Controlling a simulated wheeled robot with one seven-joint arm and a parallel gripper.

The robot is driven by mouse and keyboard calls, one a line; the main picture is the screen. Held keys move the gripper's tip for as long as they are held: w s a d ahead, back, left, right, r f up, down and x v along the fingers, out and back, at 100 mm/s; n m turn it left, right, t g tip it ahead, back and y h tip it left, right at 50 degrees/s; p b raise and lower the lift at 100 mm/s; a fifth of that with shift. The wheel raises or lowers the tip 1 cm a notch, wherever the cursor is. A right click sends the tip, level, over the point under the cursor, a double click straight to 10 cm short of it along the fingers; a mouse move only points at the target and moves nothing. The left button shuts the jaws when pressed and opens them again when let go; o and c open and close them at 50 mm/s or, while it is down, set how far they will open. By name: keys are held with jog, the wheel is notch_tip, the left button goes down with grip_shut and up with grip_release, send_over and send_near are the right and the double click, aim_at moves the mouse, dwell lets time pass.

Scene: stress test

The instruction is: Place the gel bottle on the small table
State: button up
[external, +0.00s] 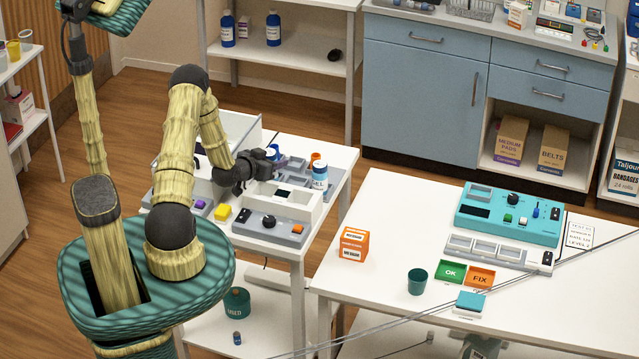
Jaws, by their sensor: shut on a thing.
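My gripper (268,167) is over the white table at the centre left, among the devices on it. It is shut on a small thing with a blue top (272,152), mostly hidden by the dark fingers. I cannot tell whether this is the gel bottle. A white bottle with a blue label (320,176) stands upright to the right of my gripper, apart from it; its print is too small to read. The small white table (338,186) carries grey and white devices and has a lower shelf.
An orange cup (315,158) stands behind the white bottle. A larger white table (375,215) at right holds an orange box (353,244) and a teal device (510,215).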

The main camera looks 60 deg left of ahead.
jog(key=shift+s+d+f, duration=0.2)
jog(key=shift+s+f, duration=0.05)
jog(key=shift+f, duration=0.35)
jog(key=shift+s+d+f, duration=0.15)
jog(key=shift+s+f, duration=0.05)
jog(key=shift+f, duration=0.35)
jog(key=o, duration=1.2)
jog(key=shift+s, duration=0.1)
jog(key=shift+s+d+r+b, duration=0.1)
jog(key=shift+s+r+b, duration=0.2)
jog(key=shift+b, duration=0.1)
jog(key=s+r, duration=0.1)
jog(key=s+d+r, duration=0.1)
jog(key=s+r+b, duration=0.1)
jog(key=shift+s+d+r, duration=0.1)
jog(key=shift+d+r, duration=0.15)
jog(key=shift+r, duration=0.15)
jog(key=shift+w+a+r+b, duration=0.1)
jog(key=shift+w+r+b, duration=0.1)
jog(key=shift+r, duration=1.5)
jog(key=shift+w+r+b, duration=0.15)
jog(key=shift+r, duration=1.5)
